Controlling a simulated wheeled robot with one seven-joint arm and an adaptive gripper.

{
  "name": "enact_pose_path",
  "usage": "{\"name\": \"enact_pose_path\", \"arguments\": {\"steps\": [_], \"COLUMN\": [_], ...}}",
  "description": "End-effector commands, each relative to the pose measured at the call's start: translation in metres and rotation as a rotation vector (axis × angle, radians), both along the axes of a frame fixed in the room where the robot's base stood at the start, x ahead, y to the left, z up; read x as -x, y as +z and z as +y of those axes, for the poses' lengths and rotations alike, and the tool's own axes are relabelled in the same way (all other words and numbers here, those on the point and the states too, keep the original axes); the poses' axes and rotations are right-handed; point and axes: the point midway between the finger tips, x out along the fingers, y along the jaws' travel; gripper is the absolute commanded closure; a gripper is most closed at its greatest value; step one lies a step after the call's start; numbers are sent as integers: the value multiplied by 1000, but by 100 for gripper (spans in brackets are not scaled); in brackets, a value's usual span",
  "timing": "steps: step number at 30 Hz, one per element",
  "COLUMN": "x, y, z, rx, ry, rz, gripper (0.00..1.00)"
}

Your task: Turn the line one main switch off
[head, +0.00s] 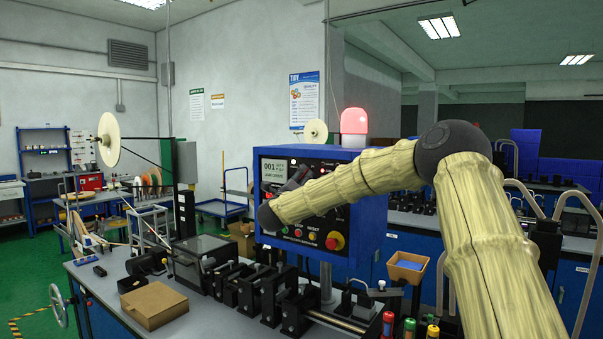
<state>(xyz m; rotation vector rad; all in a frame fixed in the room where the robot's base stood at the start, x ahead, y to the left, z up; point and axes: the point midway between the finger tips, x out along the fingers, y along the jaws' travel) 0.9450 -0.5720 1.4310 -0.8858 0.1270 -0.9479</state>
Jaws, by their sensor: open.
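A blue control box (370,228) stands on a post at the bench, with a dark front panel. A red knob on a yellow base (334,241) sits at the panel's lower right; its label is too small to read, so I cannot tell whether it is the line one main switch. Small buttons (298,233) marked STOP and RESET sit left of it. My gripper (293,179) shows as a dark shape before the panel's upper part, open and apart from the red knob. My pale arm crosses the panel and hides part of it, and part of the gripper.
A lit display (282,172) reads 001. A red beacon (354,121) glows on the box. Below are a cardboard box (154,305), black machine blocks (250,291), an orange bin (408,267) and bottles (388,325).

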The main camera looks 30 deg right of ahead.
Motion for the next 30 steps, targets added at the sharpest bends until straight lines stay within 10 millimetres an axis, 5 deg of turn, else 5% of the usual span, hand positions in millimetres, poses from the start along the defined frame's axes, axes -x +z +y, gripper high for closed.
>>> {"name": "enact_pose_path", "arguments": {"steps": [9, 19, 27, 30], "x": [-17, -19, -19, -19], "y": [9, 8, 8, 8], "z": [-22, -24, -24, -23], "rx": [0, 0, 0, 0], "ry": [-1, 0, 0, 0], "rz": [0, 0, 0, 0], "gripper": [36, 36, 81, 81]}}
